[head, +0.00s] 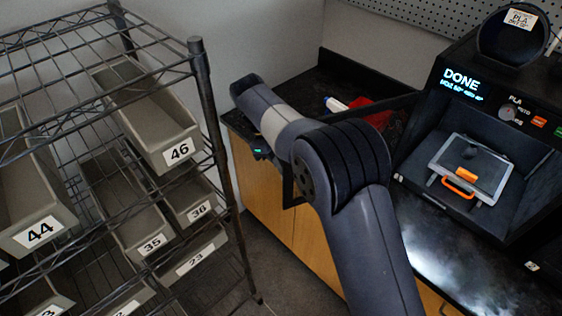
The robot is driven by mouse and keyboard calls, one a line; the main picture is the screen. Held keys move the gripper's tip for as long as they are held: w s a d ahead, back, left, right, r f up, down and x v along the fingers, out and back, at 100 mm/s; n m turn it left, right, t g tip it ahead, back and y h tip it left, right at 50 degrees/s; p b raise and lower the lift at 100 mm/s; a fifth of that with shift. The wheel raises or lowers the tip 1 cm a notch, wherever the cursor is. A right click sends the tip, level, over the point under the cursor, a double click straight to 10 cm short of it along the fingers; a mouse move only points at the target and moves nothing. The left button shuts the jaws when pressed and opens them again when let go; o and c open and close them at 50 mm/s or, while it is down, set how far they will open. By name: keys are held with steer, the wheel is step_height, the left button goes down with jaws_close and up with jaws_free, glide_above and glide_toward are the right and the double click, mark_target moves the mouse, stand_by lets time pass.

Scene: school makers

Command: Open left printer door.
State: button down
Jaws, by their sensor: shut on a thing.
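The printer (428,135) stands at the right with a lit "DONE" display. Its front is open, showing a grey build plate (470,165) with an orange handle (459,187) inside. The dark-framed printer door (403,101) is swung out to the left, and my arm covers much of it. My gripper (262,148) is beyond my forearm at the door's outer edge, shut on the door. The fingertips and the exact grip point are mostly hidden.
A wire rack (200,85) with numbered grey bins (150,110) stands at the left, close to my gripper. A red object (372,114) lies on the black counter behind the door. Wooden cabinets (262,195) are below. The counter before the printer is clear.

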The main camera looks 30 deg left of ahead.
steer(key=shift+d, duration=0.1)
steer(key=c, duration=1.5)
jaws_free()
steer(key=shift+w, duration=0.1)
steer(key=p+v, duration=0.1)
steer(key=v, duration=0.9)
steer(key=shift+r, duration=0.35)
steer(key=shift+b+x, duration=0.5)
steer(key=shift+x, duration=4.85)
